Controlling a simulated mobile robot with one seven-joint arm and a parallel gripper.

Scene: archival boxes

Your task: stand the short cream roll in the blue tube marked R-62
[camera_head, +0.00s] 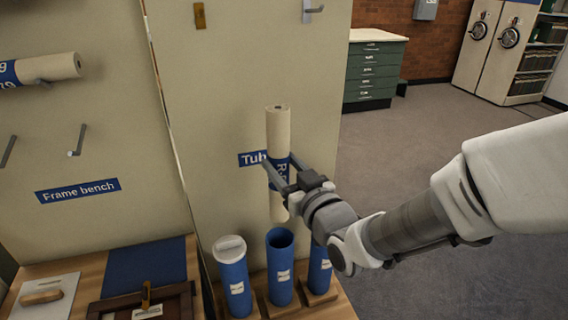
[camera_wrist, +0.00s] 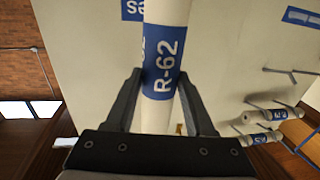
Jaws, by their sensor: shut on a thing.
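The cream roll (camera_head: 278,130) is upright in my gripper (camera_head: 282,172), above the row of blue tubes. Its blue band reads R-62 in the wrist view (camera_wrist: 165,68). My gripper, also in the wrist view (camera_wrist: 160,84), is shut on the roll around the band. Below stand three blue tubes with small white labels too small to read. The middle tube (camera_head: 280,268) has an open, dark mouth. The left tube (camera_head: 234,280) has a white top. The right tube (camera_head: 319,272) is partly hidden behind my gripper and wrist. The roll's lower end is apart from the tubes.
A cream panel stands behind the tubes, with hooks and a partly hidden "Tub..." sign (camera_head: 250,158). Another roll (camera_head: 50,69) hangs at the left. The frame bench at lower left holds a dark frame (camera_head: 178,301) and a white board (camera_head: 58,284). Floor at right is clear.

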